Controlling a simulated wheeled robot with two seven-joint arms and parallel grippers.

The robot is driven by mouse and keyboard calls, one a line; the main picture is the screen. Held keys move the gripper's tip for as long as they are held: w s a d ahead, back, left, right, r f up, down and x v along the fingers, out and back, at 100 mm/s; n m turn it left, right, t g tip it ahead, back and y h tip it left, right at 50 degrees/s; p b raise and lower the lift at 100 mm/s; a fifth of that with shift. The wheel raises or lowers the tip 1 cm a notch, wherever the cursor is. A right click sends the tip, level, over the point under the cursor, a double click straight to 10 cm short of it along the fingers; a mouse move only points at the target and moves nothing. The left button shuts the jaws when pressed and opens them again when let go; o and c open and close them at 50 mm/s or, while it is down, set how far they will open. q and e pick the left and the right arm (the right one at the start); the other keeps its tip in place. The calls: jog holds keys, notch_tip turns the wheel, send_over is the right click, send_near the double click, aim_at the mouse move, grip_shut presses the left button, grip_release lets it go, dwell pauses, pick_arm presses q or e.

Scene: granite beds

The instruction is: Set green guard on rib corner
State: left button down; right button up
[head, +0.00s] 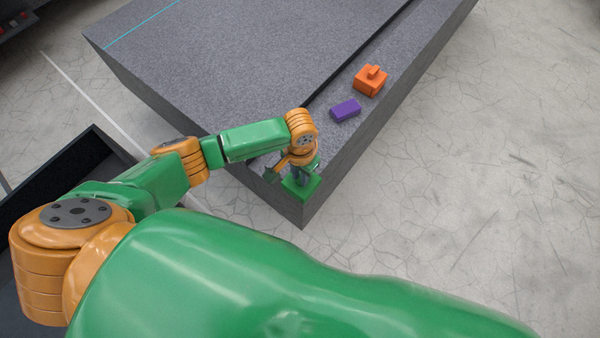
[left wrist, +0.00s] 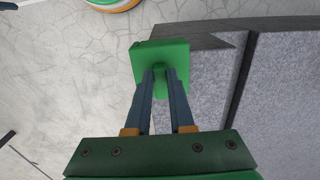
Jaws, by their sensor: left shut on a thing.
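The green guard (head: 302,187) is a small square block at the near corner of the granite bed (head: 215,70). My left gripper (head: 299,176) is above it, shut on it. In the left wrist view the guard (left wrist: 160,52) sits at the tips of the two fingers (left wrist: 160,78), with its raised middle part between them. It overlaps the bed's corner edge, partly over the bed and partly over the floor in that view. I cannot tell whether it touches the stone. A dark rib line (head: 350,59) runs along the bed. My right gripper is out of view.
A purple block (head: 345,110) and an orange block with a knob (head: 370,81) lie on the bed's right strip, beyond the guard. A dark open bin (head: 85,150) stands at left. The floor right of the bed is clear.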

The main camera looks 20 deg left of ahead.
pick_arm(q)
jog(key=shift+f, duration=0.2)
jog(key=c, duration=0.7)
grip_release()
notch_tip(320, 180, up, 7)
jog(key=shift+r+p, duration=0.1)
jog(key=shift+p, duration=0.5)
